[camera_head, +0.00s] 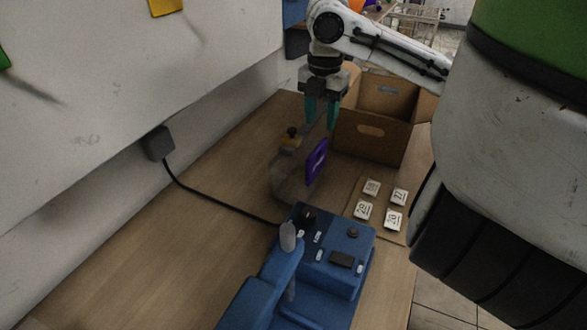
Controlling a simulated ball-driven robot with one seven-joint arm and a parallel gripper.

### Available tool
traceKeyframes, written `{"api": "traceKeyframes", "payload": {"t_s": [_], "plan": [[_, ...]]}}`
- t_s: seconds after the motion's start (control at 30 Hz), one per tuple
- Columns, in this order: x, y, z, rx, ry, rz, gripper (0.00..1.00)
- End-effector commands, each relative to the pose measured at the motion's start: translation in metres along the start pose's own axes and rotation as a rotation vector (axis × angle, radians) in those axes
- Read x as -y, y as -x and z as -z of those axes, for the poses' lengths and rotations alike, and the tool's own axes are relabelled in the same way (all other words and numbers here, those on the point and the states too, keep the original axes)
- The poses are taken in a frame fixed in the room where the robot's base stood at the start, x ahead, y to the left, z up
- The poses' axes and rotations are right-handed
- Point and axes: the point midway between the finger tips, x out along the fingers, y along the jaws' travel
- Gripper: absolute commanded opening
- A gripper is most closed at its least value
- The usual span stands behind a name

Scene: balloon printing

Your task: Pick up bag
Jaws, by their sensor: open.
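My gripper (321,122) points down over the far part of the wooden table, with its two teal fingers apart and nothing seen between them. A flat purple packet (316,163), which looks like the bag, stands upright and tilted below the fingers. A gap shows between the fingertips and the packet. A dull brown curved object (284,180) is just left of the packet, and I cannot tell whether they touch.
An open cardboard box (372,140) stands close behind and right of the packet. Several white number tiles (363,210) lie on a board at the right edge. A blue machine (325,258) with a black cable fills the front. The table (130,250) is clear at left, beside the wall.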

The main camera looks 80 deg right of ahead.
Motion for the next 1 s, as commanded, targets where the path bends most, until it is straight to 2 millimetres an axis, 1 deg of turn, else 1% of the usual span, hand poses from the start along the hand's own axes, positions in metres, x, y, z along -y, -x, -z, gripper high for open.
{"api": "traceKeyframes", "payload": {"t_s": [0.03,0.1,0.2,0.43,0.6,0.7,0.8,1.0], "plan": [[0.001,-0.009,0.0,-0.002,-0.001,0.001,0.43],[0.0,-0.02,0.001,-0.003,-0.001,0.001,0.43],[0.0,-0.033,0.001,-0.002,0.0,-0.001,0.43],[0.0,-0.048,0.003,-0.001,0.0,-0.002,0.43],[0.0,-0.072,0.008,-0.002,0.001,0.0,0.43],[-0.001,-0.085,0.008,-0.001,0.0,-0.001,0.43],[-0.001,-0.092,0.008,-0.002,0.001,-0.001,0.43],[-0.001,-0.093,0.008,0.0,0.001,-0.003,0.43]]}}
